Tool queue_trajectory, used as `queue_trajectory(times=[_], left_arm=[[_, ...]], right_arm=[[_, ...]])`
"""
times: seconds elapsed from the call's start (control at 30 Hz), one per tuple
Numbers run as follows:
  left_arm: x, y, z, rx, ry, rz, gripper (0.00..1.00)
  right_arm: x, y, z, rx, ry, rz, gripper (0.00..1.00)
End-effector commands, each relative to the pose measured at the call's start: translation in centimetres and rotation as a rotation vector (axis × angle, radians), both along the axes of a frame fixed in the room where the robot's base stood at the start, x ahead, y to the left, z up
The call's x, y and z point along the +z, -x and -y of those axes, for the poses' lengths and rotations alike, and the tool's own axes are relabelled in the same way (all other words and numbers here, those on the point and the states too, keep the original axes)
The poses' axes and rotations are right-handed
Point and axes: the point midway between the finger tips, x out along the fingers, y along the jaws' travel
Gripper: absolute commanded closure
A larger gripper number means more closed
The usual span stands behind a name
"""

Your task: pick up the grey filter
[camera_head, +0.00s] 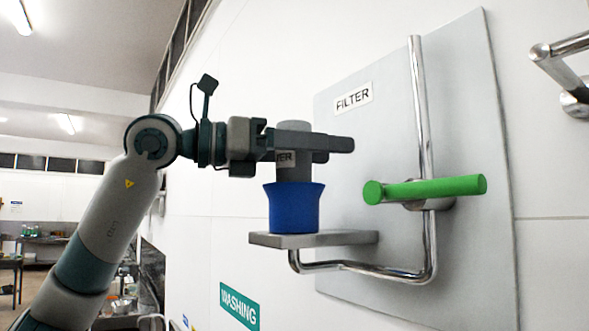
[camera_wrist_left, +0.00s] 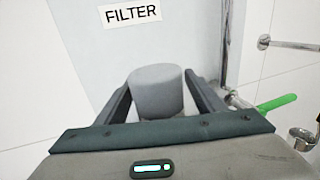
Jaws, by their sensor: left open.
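The grey filter (camera_head: 293,170) is a cylinder standing upright with its lower part in a blue cup-shaped holder (camera_head: 293,208). My right gripper is not in view.
A grey wall panel (camera_head: 370,120) carries a FILTER label (camera_head: 353,97), a bent chrome pipe (camera_head: 420,120) and a green handle (camera_head: 430,189) right of the filter. Another metal bar (camera_head: 560,65) sticks out at the upper right.

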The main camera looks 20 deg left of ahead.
Motion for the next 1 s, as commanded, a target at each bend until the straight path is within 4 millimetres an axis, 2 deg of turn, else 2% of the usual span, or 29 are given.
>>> queue_trajectory(times=[0.33,0.37,0.5,0.57,0.6,1.0], left_arm=[[-0.05,0.00,-0.04,0.000,-0.001,-0.001,0.37],[-0.05,0.01,-0.04,0.000,0.000,0.000,0.40],[-0.04,0.01,-0.04,0.000,-0.001,-0.001,0.73],[-0.04,0.01,-0.04,0.000,-0.001,-0.001,0.88],[0.03,0.03,-0.06,0.000,0.000,0.001,0.91],[0.69,0.01,-0.08,0.001,0.001,0.001,0.91]], right_arm=[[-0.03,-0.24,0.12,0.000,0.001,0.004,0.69],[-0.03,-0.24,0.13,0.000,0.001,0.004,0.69],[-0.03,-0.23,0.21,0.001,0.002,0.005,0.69],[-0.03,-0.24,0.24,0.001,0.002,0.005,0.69],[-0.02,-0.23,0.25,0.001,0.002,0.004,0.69],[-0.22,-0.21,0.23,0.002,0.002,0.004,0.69]])
